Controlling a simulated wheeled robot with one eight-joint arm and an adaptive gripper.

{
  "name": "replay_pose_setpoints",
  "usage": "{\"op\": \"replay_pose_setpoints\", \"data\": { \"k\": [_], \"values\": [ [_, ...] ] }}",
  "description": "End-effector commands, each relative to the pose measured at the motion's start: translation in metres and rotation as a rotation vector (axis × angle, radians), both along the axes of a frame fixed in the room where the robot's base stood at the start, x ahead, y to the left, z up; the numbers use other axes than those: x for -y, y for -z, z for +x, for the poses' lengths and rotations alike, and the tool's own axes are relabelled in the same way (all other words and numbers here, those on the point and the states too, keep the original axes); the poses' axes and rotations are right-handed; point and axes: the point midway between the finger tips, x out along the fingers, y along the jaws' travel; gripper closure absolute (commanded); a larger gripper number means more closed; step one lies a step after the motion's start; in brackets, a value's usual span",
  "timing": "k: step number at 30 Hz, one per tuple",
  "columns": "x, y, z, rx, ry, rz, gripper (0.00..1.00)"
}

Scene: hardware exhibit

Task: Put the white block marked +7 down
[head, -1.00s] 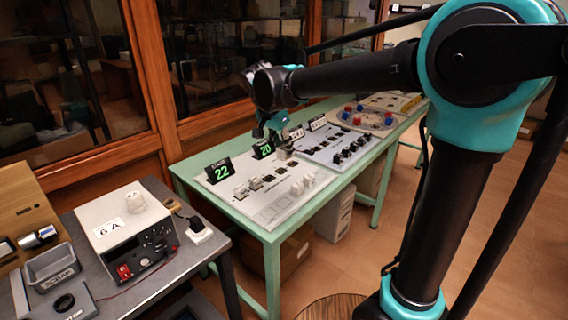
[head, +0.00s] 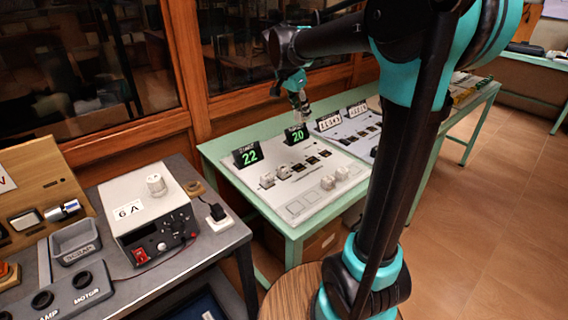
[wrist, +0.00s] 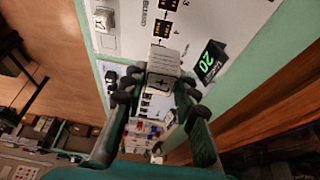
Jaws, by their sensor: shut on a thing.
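My gripper (wrist: 160,92) is shut on a white block (wrist: 163,68) with a dark plus sign on its near face; I cannot read a 7 on it. In the head view my gripper (head: 301,108) hangs above and behind the white panel (head: 297,202), close to the green "20" display (head: 297,134). The held block is too small there to make out clearly. In the wrist view the block is between the two fingertips, over the panel edge beside the "20" display (wrist: 210,61).
Several white blocks, such as this one (head: 327,182), stand on the panel near dark slots (head: 311,160) and outlined squares (head: 296,208). A green "22" display (head: 247,154) stands at its back left. A grey bench (head: 215,233) with a power supply (head: 154,218) is left.

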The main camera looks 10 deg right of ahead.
Motion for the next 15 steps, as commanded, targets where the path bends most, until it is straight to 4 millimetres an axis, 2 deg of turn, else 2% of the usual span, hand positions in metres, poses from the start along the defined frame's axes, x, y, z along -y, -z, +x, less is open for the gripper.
{"op": "replay_pose_setpoints", "data": {
  "k": [5,15],
  "values": [
    [0.001,0.034,0.0,0.0,0.002,0.0,0.98],
    [0.001,0.117,0.0,0.0,0.001,0.0,0.98]
  ]
}}
